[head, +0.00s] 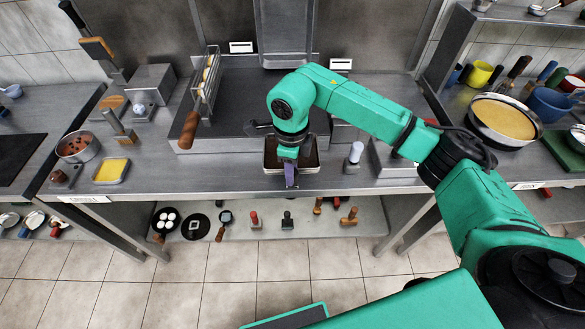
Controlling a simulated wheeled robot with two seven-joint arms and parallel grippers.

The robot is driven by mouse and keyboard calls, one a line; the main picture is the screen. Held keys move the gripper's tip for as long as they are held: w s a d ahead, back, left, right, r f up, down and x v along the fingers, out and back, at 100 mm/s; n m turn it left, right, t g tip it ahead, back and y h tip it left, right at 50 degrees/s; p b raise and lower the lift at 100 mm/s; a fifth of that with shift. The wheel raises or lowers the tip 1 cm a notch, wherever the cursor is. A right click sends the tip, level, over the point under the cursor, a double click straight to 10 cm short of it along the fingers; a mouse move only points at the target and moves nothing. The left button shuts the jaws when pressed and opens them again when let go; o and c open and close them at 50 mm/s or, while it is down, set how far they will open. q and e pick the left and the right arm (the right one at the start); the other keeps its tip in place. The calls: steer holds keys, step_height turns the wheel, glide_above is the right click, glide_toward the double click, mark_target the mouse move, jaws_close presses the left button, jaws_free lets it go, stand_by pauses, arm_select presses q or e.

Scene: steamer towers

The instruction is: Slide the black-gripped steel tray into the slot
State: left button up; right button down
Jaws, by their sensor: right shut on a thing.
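My right gripper (291,176) points down at the front of the counter, at the middle of the view. It is shut, and its jaws are largely hidden by its own wrist. Below and around it lies a shallow steel tray (312,158) with a pale rim and dark inside, at the counter's front edge. I take this for the task's tray; its black grip is not clear behind the gripper. The steel housing (225,110) stands behind it. The slot is hidden behind my arm or too small to tell. My left gripper is not in view.
Left of the tray, a wire basket with a brown handle (189,130) stands on the housing. A round pan (77,147) and a yellow-filled tray (111,171) are farther left. A white-topped tool (355,153) stands right. Several utensils lie on the shelf below (335,222).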

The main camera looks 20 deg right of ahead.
steer(key=f+b, duration=0.4)
steer(key=f, duration=0.1)
steer(key=shift+w+d+f, duration=0.15)
steer(key=shift+d+f, duration=0.05)
steer(key=shift+f, duration=0.1)
steer(key=shift+f+b, duration=0.35)
steer(key=shift+f, duration=0.3)
steer(key=shift+b, duration=0.4)
steer(key=shift+f+b, duration=0.3)
steer(key=shift+b, duration=0.2)
stand_by(0.5)
steer(key=shift+w, duration=0.1)
